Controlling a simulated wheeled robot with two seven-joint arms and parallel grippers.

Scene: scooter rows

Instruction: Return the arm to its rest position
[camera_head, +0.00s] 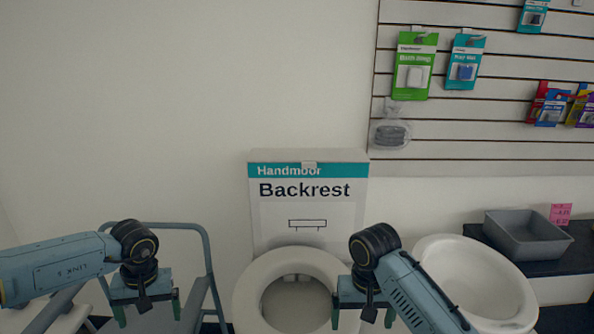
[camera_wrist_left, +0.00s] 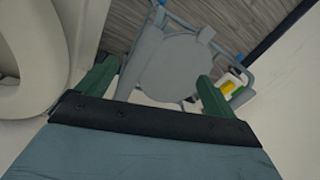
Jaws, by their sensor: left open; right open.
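My left arm comes in from the left in the head view, and its gripper (camera_head: 148,312) points down, open and empty, in front of a grey-blue framed chair. In the left wrist view the two green fingers of the left gripper (camera_wrist_left: 158,88) stand wide apart with nothing between them; the chair lies below. My right gripper (camera_head: 362,316) also points down, open and empty, in front of the right side of a white toilet seat (camera_head: 250,305). Neither gripper visibly touches anything.
A Backrest box (camera_head: 305,215) stands behind the toilet seat. The grey-blue chair (camera_head: 208,262) is at left. A white basin (camera_head: 470,280) and a grey tub (camera_head: 528,236) on a dark shelf are at right. Packets (camera_head: 414,66) hang on the slatted wall. The upper left is bare wall.

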